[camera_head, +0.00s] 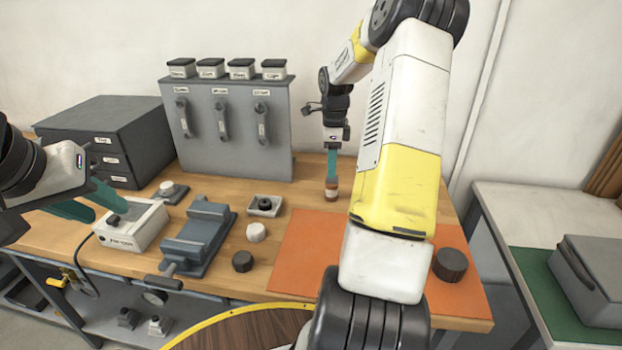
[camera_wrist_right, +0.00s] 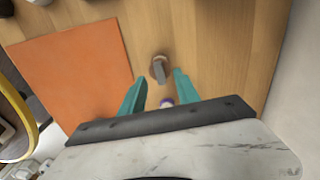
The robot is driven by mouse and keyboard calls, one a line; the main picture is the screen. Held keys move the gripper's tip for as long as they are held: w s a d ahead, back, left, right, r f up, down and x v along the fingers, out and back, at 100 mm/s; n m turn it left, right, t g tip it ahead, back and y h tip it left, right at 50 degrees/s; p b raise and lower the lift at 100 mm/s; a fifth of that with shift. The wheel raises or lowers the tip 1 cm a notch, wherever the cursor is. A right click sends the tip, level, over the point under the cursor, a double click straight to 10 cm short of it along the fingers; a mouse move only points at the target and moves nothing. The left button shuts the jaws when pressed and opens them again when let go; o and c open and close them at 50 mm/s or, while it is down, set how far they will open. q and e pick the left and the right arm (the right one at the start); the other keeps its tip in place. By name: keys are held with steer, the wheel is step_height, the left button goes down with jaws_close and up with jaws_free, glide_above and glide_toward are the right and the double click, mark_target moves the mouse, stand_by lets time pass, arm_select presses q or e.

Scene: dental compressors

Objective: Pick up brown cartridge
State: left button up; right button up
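The brown cartridge (camera_head: 331,188) stands upright on the wooden bench, just beyond the far edge of the orange mat. My right gripper (camera_head: 332,175) points down directly above it, with teal fingers at or close to its top. In the right wrist view, the fingers of my right gripper (camera_wrist_right: 157,80) are apart, and a small brown-grey object, apparently the cartridge (camera_wrist_right: 159,69), shows between and slightly beyond the tips. I cannot tell whether they touch it. My left gripper (camera_head: 108,211) is open and empty at the left, near a white box.
The orange mat (camera_head: 300,250) has a dark round piece (camera_head: 450,264) on it. A grey vise-like fixture (camera_head: 198,238), a small tray (camera_head: 265,206) and the white box (camera_head: 135,226) stand left. A grey panel with handles (camera_head: 228,125) stands behind. My right arm hides part of the mat.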

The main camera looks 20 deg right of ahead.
mark_target(332, 187)
step_height(332, 187, down, 3)
steer(key=shift+f, duration=0.2)
steer(key=shift+c, duration=0.5)
jaws_close()
stand_by(0.9)
